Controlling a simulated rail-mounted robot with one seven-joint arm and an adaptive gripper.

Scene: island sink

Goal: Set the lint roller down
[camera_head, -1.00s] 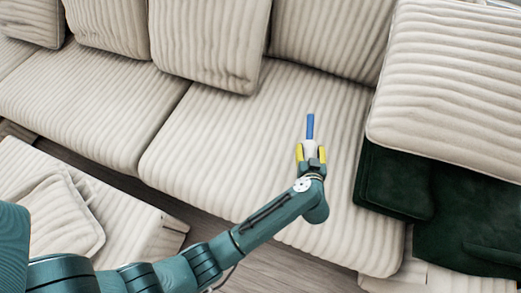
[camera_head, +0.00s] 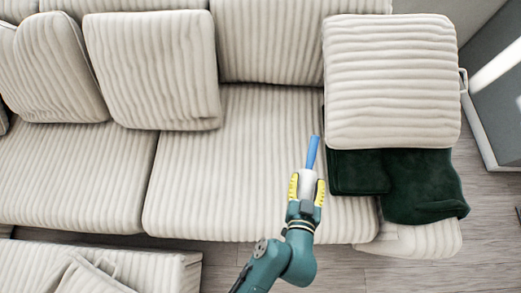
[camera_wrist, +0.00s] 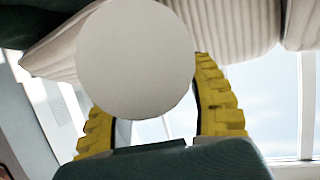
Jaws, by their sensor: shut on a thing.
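The lint roller has a white roll (camera_head: 307,183) and a blue handle (camera_head: 312,153). My gripper (camera_head: 306,179) is shut on the white roll, with one yellow finger on each side. In the head view the handle points away from my arm, toward the sofa back. The roller shows over the right part of the sofa seat (camera_head: 235,165); whether it touches the seat I cannot tell. In the wrist view the round white end of the roll (camera_wrist: 136,60) fills the middle between the yellow fingers, and the handle is hidden behind it.
A large cream cushion (camera_head: 390,80) and dark green cloth (camera_head: 425,185) lie at the sofa's right end. Cream back cushions (camera_head: 152,68) stand on the left. The seat left of my gripper is clear. Wooden floor (camera_head: 485,225) shows at right.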

